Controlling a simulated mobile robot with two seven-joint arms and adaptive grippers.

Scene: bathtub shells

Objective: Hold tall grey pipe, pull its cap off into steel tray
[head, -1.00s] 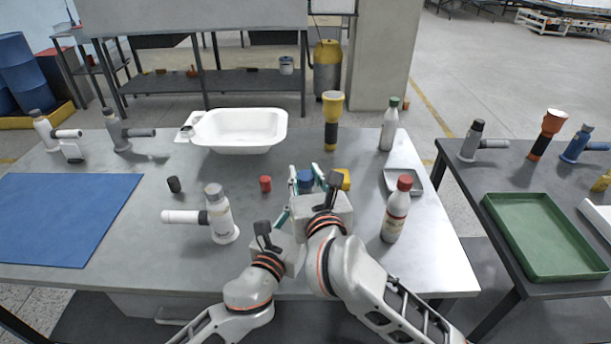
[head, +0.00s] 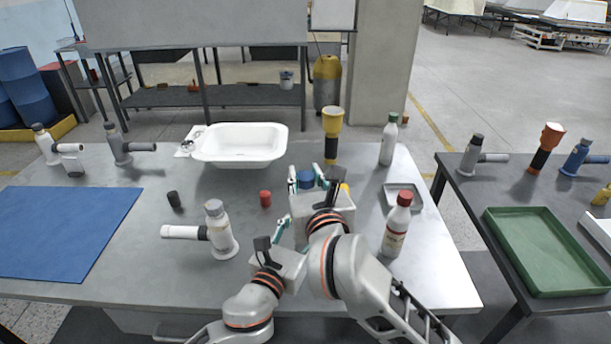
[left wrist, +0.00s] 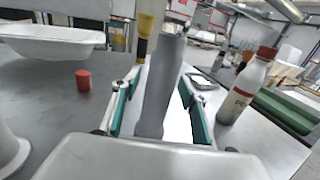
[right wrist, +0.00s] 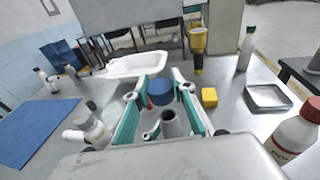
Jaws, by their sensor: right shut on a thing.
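In the right wrist view the pipe's top (right wrist: 170,124) looks open. The blue cap (head: 306,179) is between the fingertips of my right gripper (head: 307,173), shut on it; it also shows in the right wrist view (right wrist: 160,92), apart from the pipe. My left gripper (head: 282,228) is nearer in the head view, where I cannot make out the pipe. The steel tray (head: 403,198) lies empty to the right; it also shows in the right wrist view (right wrist: 268,98).
A red-capped bottle (head: 397,225) stands in front of the tray and a green-capped one (head: 389,140) behind it. A yellow block (right wrist: 209,97) lies close right of the cap. A white tub (head: 240,145) and a yellow torch (head: 332,125) stand behind.

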